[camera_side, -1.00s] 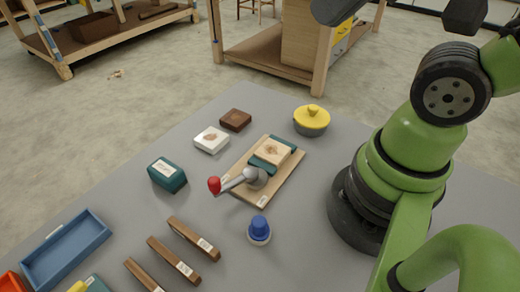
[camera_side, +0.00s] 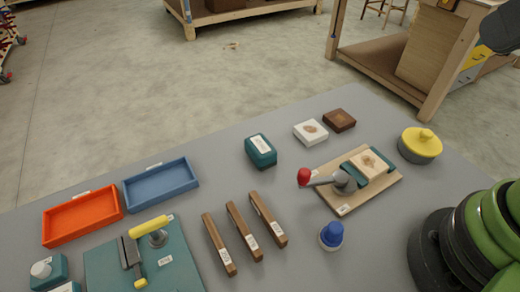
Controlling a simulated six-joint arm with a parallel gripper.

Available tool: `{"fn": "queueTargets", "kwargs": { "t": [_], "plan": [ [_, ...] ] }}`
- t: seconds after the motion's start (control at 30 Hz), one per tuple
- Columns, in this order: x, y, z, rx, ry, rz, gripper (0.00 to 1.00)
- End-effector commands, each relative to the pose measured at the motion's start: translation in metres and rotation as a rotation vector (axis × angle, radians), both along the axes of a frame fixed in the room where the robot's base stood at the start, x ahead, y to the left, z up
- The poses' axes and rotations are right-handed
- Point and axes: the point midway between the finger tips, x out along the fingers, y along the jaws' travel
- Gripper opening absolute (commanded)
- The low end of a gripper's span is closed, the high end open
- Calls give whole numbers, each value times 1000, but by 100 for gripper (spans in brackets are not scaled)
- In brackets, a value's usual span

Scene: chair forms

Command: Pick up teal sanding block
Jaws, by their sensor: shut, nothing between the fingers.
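A teal block with a white label on top (camera_side: 261,154) sits alone on the grey table, near the middle of the far edge. Its label is too small to read. My gripper is not in view. Only my green and black arm base shows at the lower right, and a dark part of unclear kind at the upper right edge.
Near the teal block are white (camera_side: 310,132) and brown (camera_side: 340,120) blocks, a clamp board (camera_side: 345,207), a yellow-lidded pot (camera_side: 420,145) and a blue-topped piece (camera_side: 332,235). Orange (camera_side: 82,216) and blue (camera_side: 160,185) trays, several brown bars (camera_side: 243,231) and a teal board (camera_side: 190,270) lie left.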

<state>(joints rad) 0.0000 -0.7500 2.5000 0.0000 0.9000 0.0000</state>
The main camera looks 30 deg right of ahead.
Motion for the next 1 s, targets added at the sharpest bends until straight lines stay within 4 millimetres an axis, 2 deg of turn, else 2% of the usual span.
{"fn": "queueTargets", "kwargs": {
  "t": [0.07,0.4,0.67,0.77,0.87,1.0],
  "plan": [
    [0,0,0,0,0,0,2],
    [0,0,0,0,0,0,79],
    [0,0,0,0,1,0,79],
    [7,1,3,-3,17,10,79],
    [23,4,8,-10,57,32,79],
    [65,15,11,-35,145,84,79]
  ]
}}
